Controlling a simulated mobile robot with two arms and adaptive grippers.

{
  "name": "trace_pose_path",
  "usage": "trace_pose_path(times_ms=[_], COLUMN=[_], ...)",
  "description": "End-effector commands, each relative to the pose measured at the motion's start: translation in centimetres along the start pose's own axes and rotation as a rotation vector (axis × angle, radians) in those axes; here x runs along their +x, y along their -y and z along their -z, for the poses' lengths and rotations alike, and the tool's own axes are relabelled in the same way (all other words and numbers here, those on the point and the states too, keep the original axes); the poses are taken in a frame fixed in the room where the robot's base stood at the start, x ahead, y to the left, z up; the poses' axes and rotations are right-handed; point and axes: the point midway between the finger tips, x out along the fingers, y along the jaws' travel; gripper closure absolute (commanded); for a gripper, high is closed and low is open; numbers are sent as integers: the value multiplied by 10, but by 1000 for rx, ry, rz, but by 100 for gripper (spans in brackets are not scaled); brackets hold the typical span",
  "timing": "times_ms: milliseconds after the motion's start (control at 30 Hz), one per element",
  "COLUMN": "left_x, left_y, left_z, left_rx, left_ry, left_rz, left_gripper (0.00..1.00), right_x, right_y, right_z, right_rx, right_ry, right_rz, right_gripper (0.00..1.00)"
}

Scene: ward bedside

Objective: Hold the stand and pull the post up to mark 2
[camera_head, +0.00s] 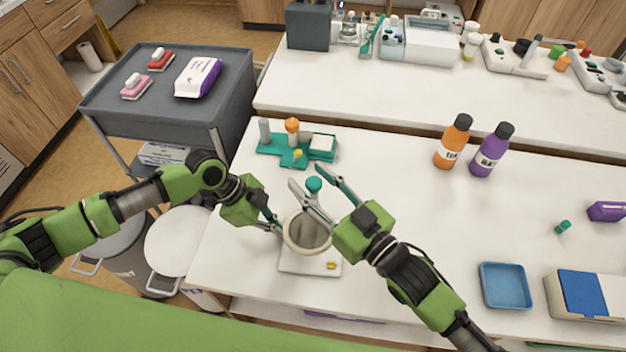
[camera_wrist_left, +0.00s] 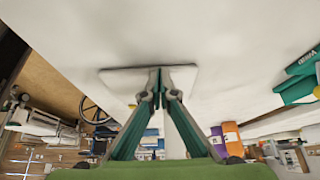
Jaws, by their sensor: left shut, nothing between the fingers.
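The stand has a white base plate (camera_head: 310,266) with a yellow mark near its front right corner. A round grey piece with a cream rim (camera_head: 307,244) shows above the base. A teal knob (camera_head: 314,184) shows just behind it, probably the post's top; the post and its marks are hidden. My right gripper (camera_head: 306,175) is open, with its fingers spread around the knob in the picture; I cannot tell whether they touch it. My left gripper (camera_head: 279,229) is shut and empty at the ring's left side. In the left wrist view its closed tips (camera_wrist_left: 160,76) overlap the pale base plate (camera_wrist_left: 120,78).
A teal holder (camera_head: 268,147) with small items stands behind the stand. Orange (camera_head: 452,144) and purple (camera_head: 490,152) bottles stand at the back right. A blue tray (camera_head: 505,286) and a box with a blue top (camera_head: 582,294) lie at right. The table between is mostly clear.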

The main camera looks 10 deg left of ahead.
Motion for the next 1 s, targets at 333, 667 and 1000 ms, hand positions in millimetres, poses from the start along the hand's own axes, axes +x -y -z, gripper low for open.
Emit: trace_pose_path(times_ms=[333,667,1000], left_x=[0,0,0], left_y=[0,-1,0], left_z=[0,0,0], left_rx=[0,0,0], left_ry=[0,0,0], left_rz=[0,-2,-1], left_gripper=[100,100,100], right_x=[0,0,0], right_y=[0,0,0], right_z=[6,48,46], right_rx=[0,1,0], right_ry=[-2,-7,-2], right_rz=[0,1,0], right_gripper=[100,100,61])
